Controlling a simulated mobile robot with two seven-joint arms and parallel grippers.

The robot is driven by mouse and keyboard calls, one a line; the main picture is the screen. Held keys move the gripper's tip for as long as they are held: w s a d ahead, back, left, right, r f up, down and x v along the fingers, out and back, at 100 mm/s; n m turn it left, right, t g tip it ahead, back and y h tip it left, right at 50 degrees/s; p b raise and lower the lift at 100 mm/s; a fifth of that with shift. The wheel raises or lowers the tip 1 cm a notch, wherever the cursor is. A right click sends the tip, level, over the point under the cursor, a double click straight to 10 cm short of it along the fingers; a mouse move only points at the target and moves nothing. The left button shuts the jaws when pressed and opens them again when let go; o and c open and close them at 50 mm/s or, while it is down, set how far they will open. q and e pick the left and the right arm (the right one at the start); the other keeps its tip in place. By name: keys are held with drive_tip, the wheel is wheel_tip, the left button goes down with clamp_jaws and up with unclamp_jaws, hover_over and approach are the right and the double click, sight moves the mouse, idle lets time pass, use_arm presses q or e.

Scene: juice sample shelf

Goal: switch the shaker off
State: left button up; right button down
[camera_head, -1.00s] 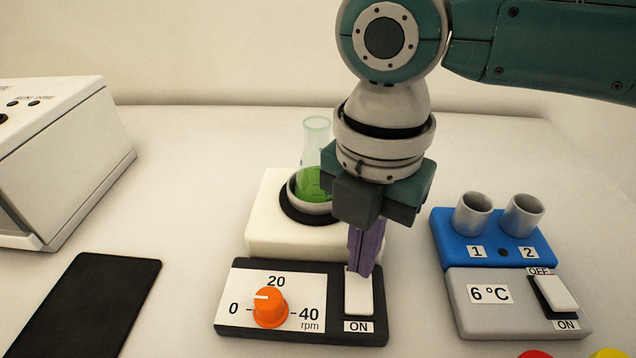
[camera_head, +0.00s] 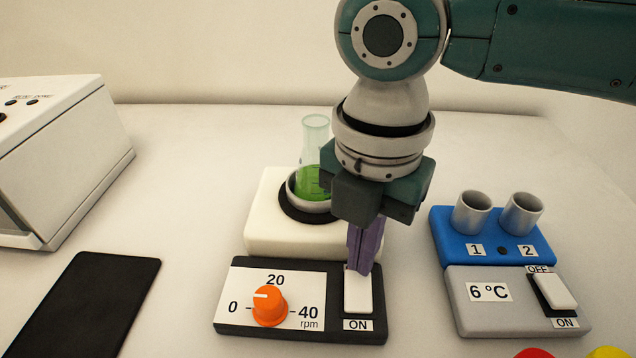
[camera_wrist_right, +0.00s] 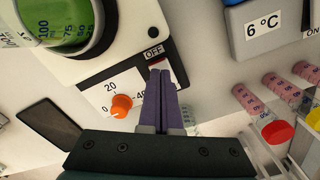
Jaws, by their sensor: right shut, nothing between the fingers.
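The shaker (camera_head: 262,238) has a white body and a dark front panel with an orange dial (camera_head: 269,307). The dial's white mark points between 0 and 20. A white rocker switch (camera_head: 357,295) sits at the panel's right, with ON printed at its near end. In the right wrist view an OFF label (camera_wrist_right: 153,52) shows at its far end. My right gripper (camera_head: 361,270) points down with its purple fingers shut and empty. Its tips are at the switch's OFF end and look to be touching it. They hide part of the rocker, so its tilt is unclear. My left gripper is not in view.
A flask of green liquid (camera_head: 312,178) stands on the shaker, close to my right gripper. A blue and grey 6 °C unit (camera_head: 456,297) with its own switch is to the right. A black mat (camera_head: 88,305) and a white device (camera_head: 75,160) are at the left.

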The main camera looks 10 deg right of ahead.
drive_tip(key=shift+f+b, duration=0.3)
drive_tip(key=shift+f, duration=0.1)
idle(0.5)
drive_tip(key=shift+f+b, duration=0.3)
drive_tip(key=shift+f, duration=0.25)
drive_tip(key=shift+r, duration=0.15)
wheel_tip(320, 180, up, 3)
drive_tip(key=p, duration=0.3)
drive_tip(key=shift+r+p, duration=0.15)
drive_tip(key=shift+p, duration=0.25)
wheel_tip(320, 180, up, 4)
drive_tip(key=p, duration=0.4)
drive_tip(key=shift+f, duration=0.25)
